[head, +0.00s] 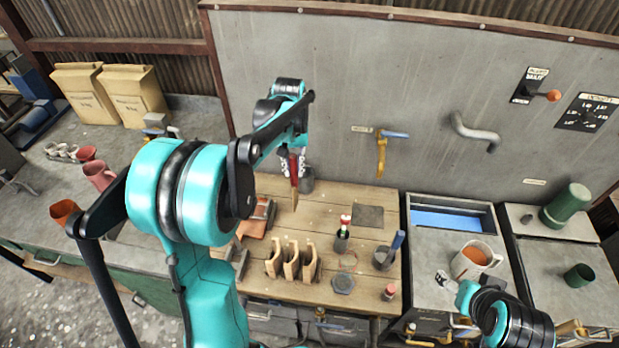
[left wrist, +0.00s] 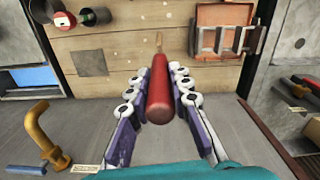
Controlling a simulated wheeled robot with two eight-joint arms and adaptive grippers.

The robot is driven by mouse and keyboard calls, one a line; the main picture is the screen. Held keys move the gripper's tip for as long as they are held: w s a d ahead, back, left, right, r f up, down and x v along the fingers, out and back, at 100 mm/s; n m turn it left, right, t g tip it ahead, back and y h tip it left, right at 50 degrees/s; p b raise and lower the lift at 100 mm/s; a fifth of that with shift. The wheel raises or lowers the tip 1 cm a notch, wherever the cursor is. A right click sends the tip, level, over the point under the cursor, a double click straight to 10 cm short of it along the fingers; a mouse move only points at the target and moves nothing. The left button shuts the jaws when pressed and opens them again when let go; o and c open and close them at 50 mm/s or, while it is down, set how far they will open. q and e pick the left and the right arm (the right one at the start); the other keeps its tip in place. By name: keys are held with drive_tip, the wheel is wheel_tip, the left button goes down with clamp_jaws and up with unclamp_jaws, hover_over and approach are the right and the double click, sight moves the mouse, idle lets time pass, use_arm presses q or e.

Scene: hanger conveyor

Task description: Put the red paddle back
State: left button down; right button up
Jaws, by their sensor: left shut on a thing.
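The red paddle (left wrist: 160,92) has a red handle and a narrow pale wooden end. In the head view the paddle (head: 294,182) hangs with the wooden end down, above the back of the wooden worktop. My left gripper (left wrist: 158,95) is shut around the red handle, with jointed fingers on both sides; it also shows in the head view (head: 292,163).
On the wooden worktop (head: 330,205) stand a wooden slotted rack (head: 290,262), a dark cup with a red-topped item (head: 342,236) and a cup with a blue handle (head: 386,254). The grey back panel (head: 300,60) carries a yellow tap (head: 381,155).

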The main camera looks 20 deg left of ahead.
use_arm(q)
drive_tip(key=w+a, duration=0.4)
drive_tip(key=w, duration=1.3)
wheel_tip(320, 180, down, 12)
drive_tip(key=shift+w+a, duration=0.2)
drive_tip(key=shift+a, duration=0.05)
drive_tip(key=c, duration=1.8)
unclamp_jaws()
drive_tip(key=shift+f, duration=0.2)
drive_tip(key=o, duration=0.4)
drive_tip(key=shift+r, duration=0.2)
